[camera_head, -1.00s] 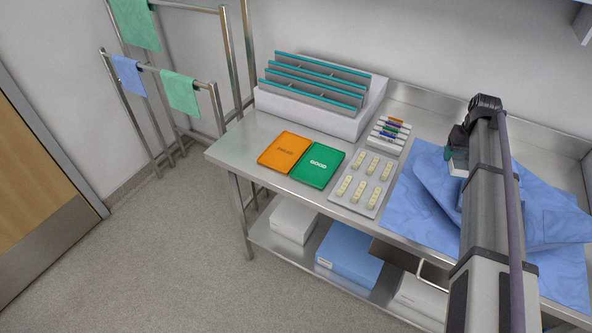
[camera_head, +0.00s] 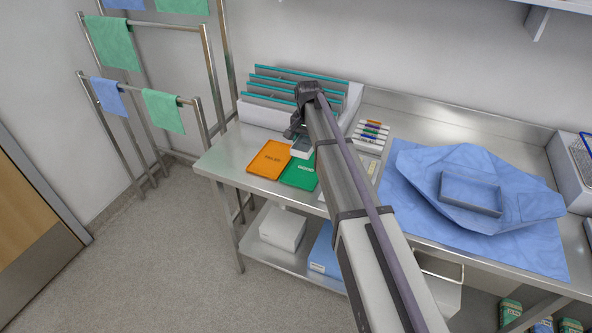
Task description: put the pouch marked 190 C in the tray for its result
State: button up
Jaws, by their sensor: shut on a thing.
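My gripper (camera_head: 299,140) is over the back edge of the green and orange trays, its fingers partly hidden by my arm. It is shut on a small pale thing, apparently the pouch (camera_head: 302,148); no marking on it can be read. The orange tray (camera_head: 268,158) lies flat on the steel bench, its lettering too small to read surely. The green tray (camera_head: 297,174), lettered GOOD, lies touching or close beside it on the right, partly covered by my arm. The held thing hangs above the green tray's far side.
A white rack with teal-edged dividers (camera_head: 290,78) stands behind the trays. A holder of coloured pens (camera_head: 371,134) is to the right of my arm. A blue wrap (camera_head: 420,200) with an open box (camera_head: 470,192) covers the bench at right. My arm hides most of the board with pale strips.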

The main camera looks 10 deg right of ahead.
aim_at(306, 169)
notch_tip(306, 169, down, 10)
jog(key=b, duration=1)
jog(key=shift+f, duration=0.25)
jog(key=shift+r, duration=0.25)
jog(key=shift+f, duration=0.15)
jog(key=o, duration=0.9)
jog(key=shift+o, duration=0.2)
notch_tip(306, 169, up, 13)
jog(key=p, duration=1.2)
jog(key=shift+f, duration=0.2)
jog(key=s+n, duration=0.6)
jog(key=s, duration=2.5)
jog(key=shift+s+f+n, duration=0.15)
jog(key=shift+s+n, duration=0.15)
jog(key=shift+s, duration=0.1)
